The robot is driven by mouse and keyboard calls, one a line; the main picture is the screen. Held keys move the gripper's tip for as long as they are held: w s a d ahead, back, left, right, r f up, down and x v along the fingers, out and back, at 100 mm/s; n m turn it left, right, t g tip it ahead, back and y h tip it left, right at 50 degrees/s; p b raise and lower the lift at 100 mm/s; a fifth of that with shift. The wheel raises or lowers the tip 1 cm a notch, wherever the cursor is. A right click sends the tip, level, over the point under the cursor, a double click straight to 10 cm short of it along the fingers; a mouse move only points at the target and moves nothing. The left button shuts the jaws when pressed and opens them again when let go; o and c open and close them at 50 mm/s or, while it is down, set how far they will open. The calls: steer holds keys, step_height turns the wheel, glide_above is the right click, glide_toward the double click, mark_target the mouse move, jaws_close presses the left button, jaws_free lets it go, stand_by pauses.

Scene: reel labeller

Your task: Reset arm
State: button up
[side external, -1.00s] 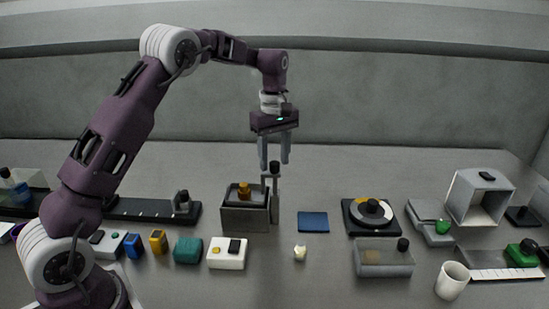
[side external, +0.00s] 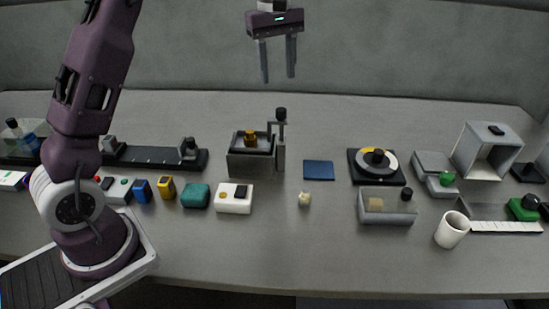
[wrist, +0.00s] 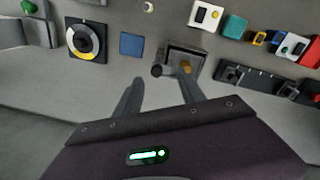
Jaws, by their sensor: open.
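My gripper (side external: 278,80) is open and empty, with its two fingers apart and pointing down. In the side external view it hangs high above the table, over the grey box (side external: 250,163) with the yellow-brown knob (side external: 250,139) and the black-topped post (side external: 281,140). In the wrist view my fingers (wrist: 157,88) show in front of that same box (wrist: 185,60). Nothing is between the fingers.
A blue pad (side external: 318,170), a disc on a black base (side external: 377,163), a clear box (side external: 385,208) and a white cup (side external: 452,230) are to the right. A white block (side external: 233,198) and a teal block (side external: 195,195) stand in front. A dark rail (side external: 150,157) lies left. The air around my gripper is clear.

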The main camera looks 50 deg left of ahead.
steer(key=s+d+r+m+t, duration=0.1)
steer(key=s+d+r+m, duration=0.25)
steer(key=s, duration=0.45)
steer(key=s+d+r+m+t, duration=0.2)
steer(key=s+d+r+m, duration=0.15)
steer(key=s, duration=0.55)
steer(key=s+d+f+m+t, duration=0.1)
steer(key=s+d+f+m, duration=0.2)
steer(key=s+f+m, duration=0.4)
steer(key=s+f, duration=0.1)
steer(key=s, duration=0.5)
steer(key=shift+s+t, duration=0.4)
